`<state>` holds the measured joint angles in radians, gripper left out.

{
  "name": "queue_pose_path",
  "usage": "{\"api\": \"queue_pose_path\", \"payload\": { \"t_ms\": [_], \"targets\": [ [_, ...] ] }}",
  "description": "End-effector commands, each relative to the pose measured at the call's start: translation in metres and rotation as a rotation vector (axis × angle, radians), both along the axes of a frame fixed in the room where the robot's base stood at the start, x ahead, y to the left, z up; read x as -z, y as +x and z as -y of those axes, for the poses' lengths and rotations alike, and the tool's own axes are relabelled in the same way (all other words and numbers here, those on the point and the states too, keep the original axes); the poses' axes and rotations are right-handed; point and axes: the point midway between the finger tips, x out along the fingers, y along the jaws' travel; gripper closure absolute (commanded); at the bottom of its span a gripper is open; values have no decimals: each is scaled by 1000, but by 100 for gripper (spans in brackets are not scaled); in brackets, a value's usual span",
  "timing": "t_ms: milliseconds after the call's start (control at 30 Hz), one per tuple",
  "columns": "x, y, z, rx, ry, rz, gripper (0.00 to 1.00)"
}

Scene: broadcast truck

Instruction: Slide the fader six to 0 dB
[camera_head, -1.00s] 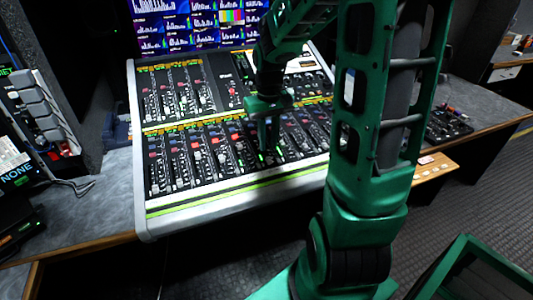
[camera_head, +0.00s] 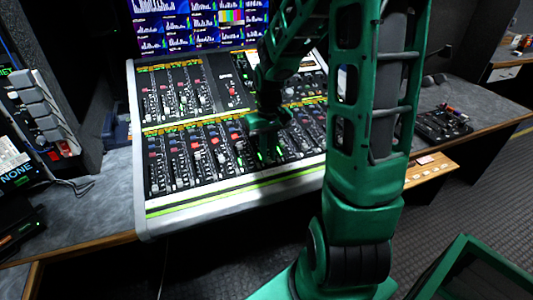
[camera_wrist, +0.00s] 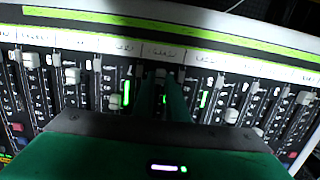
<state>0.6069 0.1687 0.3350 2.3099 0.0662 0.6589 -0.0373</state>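The mixing console (camera_head: 290,179) fills the desk middle, with a lower bank of faders. My gripper (camera_head: 268,154) points down into this bank, right of its middle; it also shows in the wrist view (camera_wrist: 161,88). There its two green fingers stand close together with a narrow gap. A grey fader cap (camera_wrist: 161,73) shows at the tips, in or just beyond the gap; whether the fingers press on it I cannot tell. Other caps (camera_wrist: 113,97) sit at different heights on both sides. The labels and dB marks are too blurred to tell which one is fader six.
Lit green bars (camera_wrist: 126,92) stand beside several faders. A pale label strip (camera_wrist: 110,46) runs along the console's front. Meter screens (camera_head: 195,25) stand behind. A small black panel (camera_head: 441,123) lies on the right desk. The left desk (camera_head: 85,215) has clear room.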

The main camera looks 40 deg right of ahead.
Motion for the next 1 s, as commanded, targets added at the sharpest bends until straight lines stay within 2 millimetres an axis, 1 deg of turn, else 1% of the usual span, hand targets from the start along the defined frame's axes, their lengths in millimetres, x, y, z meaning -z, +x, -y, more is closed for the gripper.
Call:
{"api": "queue_pose_path", "payload": {
  "t_ms": [67,133,300,433,567,800,833,1000],
  "targets": [
    [-1,5,1,-1,1,1,100],
    [-2,15,3,-2,2,1,100],
    [-7,48,12,-3,0,2,100],
    [-10,64,17,-2,1,1,100],
    [-11,70,19,-2,0,2,100],
    [-11,70,19,-2,0,2,100],
    [-11,70,19,-2,0,2,80],
    [-11,69,19,-2,1,1,80]
  ]
}}
